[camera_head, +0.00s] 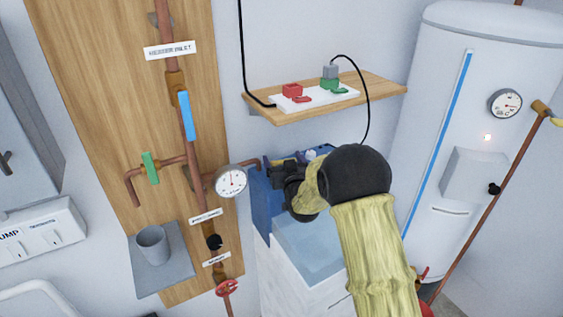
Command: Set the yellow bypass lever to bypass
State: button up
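No lever marked as the bypass can be made out. A yellow handle (557,122) shows at the right edge, on a brass valve at the top of a copper pipe; I cannot tell whether it is the bypass lever. A blue unit (264,205) with dark fittings on top stands on a white cabinet at the centre. My black gripper (290,178) is at the top of this unit, at the end of my pale yellow arm. The arm and gripper hide much of the unit's top. The fingers blend with the dark fittings, so their opening and any contact are unclear.
A wooden shelf (376,92) with a power strip (318,97) is above the unit, and a black cord hangs near my arm. Left are copper pipes with a blue lever (185,116), a green lever (150,168) and a gauge (231,181). A white tank (440,90) stands right.

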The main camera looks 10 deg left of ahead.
jog(key=shift+o, duration=0.9)
jog(key=shift+s+f, duration=0.1)
jog(key=shift+s, duration=0.05)
jog(key=shift+s+d, duration=0.15)
jog(key=shift+s, duration=0.1)
jog(key=b+v, duration=0.4)
jog(key=v, duration=1.2)
jog(key=shift+s+d, duration=0.2)
jog(key=shift+s, duration=0.05)
